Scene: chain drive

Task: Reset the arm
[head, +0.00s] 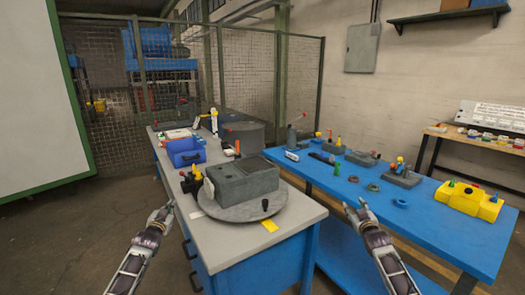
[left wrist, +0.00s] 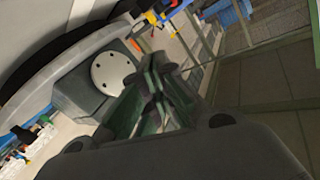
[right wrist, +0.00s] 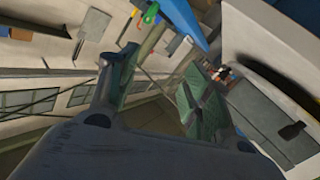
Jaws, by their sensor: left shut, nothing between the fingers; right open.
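My left gripper (head: 165,213) is at the left edge of the grey-topped bench, off its side, shut and empty. Its closed fingers (left wrist: 158,88) show in the left wrist view. My right gripper (head: 356,209) is in front of the blue table's near edge, open and empty. Its spread fingers (right wrist: 160,85) show in the right wrist view with nothing between them. Neither gripper touches an object that I can see. A grey block fixture (head: 243,181) sits on a round grey turntable (head: 240,210) on the bench, between the two grippers.
A blue bin (head: 186,151) stands at the back left of the grey-topped bench (head: 250,245). The blue table (head: 440,237) on the right holds several small grey fixtures and a yellow block (head: 469,201). A wire fence (head: 255,85) stands behind. The floor at left is clear.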

